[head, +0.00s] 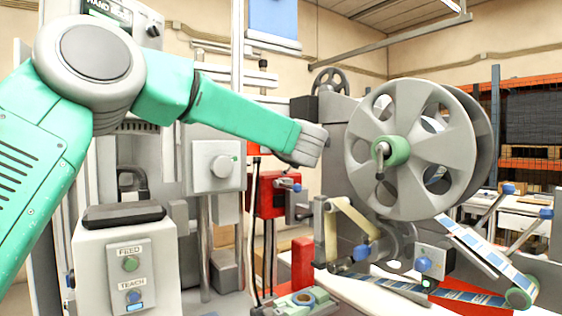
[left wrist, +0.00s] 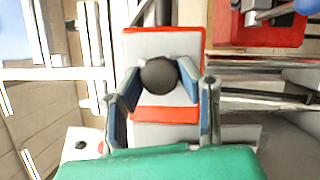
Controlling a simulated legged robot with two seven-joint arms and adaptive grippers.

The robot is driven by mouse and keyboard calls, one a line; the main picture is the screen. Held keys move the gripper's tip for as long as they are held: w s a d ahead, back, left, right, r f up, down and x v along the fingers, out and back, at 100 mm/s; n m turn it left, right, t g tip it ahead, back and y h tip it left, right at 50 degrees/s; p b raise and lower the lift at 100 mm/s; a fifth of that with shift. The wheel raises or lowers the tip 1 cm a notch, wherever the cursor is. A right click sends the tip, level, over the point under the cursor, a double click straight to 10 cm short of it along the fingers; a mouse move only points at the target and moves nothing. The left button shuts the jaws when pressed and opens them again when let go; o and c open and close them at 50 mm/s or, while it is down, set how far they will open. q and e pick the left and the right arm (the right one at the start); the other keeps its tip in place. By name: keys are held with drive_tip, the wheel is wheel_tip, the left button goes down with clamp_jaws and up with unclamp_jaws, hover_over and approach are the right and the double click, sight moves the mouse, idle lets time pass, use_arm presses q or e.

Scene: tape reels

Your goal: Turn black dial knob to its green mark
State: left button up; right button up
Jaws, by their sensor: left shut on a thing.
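The black dial knob (left wrist: 160,74) shows in the left wrist view as a dark round cap in front of a pale plate (left wrist: 158,47) with red edges. My left gripper (left wrist: 159,82) has one finger on each side of the knob and is shut on it. In the head view my left gripper (head: 309,146) is at mid-picture, at the end of the green arm, and the black knob cannot be made out there. I cannot see the green mark or which way the knob points. My right gripper is not in view.
A large grey reel (head: 418,112) stands close to the right of my left gripper. A grey box with a pale knob (head: 221,167) is below the forearm. A red box (head: 266,196) and a FEED/TEACH pedestal (head: 84,254) stand lower down.

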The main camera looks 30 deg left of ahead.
use_arm(q)
drive_tip(key=n+b, duration=0.1)
drive_tip(key=b, duration=0.1)
drive_tip(key=n+y+b, duration=0.1)
drive_tip(key=n+b, duration=0.1)
drive_tip(key=n+y+b, duration=0.1)
drive_tip(key=b, duration=0.1)
drive_tip(key=shift+f+n+b, duration=0.25)
drive_tip(key=shift+n+b, duration=0.05)
drive_tip(key=shift+n, duration=0.1)
drive_tip(key=shift+w+r+n+y+b, duration=0.15)
drive_tip(key=shift+n+y+b, duration=0.25)
drive_tip(key=shift+n+b, duration=0.3)
drive_tip(key=o, duration=1.1)
drive_tip(key=shift+o, duration=0.2)
drive_tip(key=shift+w+a, duration=0.1)
drive_tip(key=shift+a, duration=0.1)
